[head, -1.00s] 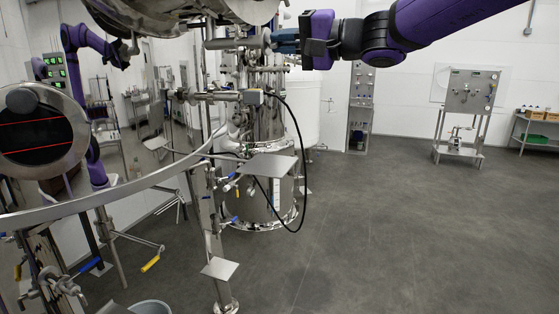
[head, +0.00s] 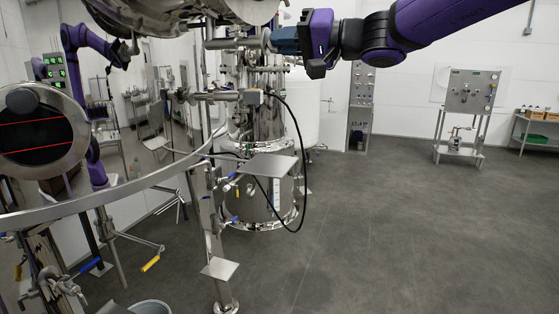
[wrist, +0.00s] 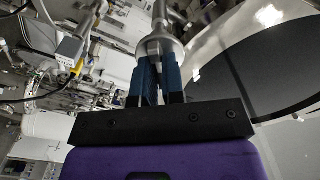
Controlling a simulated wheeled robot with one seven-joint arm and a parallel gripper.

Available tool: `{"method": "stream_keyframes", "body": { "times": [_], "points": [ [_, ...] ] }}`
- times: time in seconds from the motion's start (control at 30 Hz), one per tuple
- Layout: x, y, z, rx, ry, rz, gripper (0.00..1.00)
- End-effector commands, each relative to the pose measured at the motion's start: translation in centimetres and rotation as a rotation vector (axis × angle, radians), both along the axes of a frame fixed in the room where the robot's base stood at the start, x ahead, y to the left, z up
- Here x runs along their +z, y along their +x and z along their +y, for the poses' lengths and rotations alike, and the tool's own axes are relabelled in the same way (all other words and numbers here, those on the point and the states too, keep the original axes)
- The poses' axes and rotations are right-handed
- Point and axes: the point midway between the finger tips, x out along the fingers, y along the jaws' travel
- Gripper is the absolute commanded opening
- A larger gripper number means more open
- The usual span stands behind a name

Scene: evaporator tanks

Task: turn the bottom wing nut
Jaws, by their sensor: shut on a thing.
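My gripper (head: 273,40) is at the top middle of the head view, reaching in from the right at a metal pipe fitting under the tank. In the wrist view, its two blue fingers (wrist: 159,82) are shut on a small grey metal piece, which appears to be the wing nut (wrist: 154,47). The nut sits at the end of a round metal pipe clamp (wrist: 167,45). The fingers hide most of the nut, so I cannot tell its exact angle. In the head view the nut is too small and covered to make out.
A steel tank (head: 180,12) hangs over the fitting. A tall steel column (head: 268,120) with pipes and a black hose stands below. A curved steel rail (head: 120,188) crosses the left front. The grey floor (head: 400,230) at right is clear.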

Motion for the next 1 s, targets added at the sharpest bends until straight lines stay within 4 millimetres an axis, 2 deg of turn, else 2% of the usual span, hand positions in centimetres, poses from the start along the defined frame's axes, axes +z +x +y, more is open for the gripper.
{"method": "stream_keyframes", "body": {
  "times": [0.33,0.67,1.0],
  "points": [
    [-0.12,0.03,-0.03,-0.001,-0.062,-0.166,0.00],
    [-0.14,0.03,-0.03,-0.001,-0.072,-0.191,0.00],
    [-0.15,0.03,-0.03,0.000,-0.133,-0.358,0.00]
  ]
}}
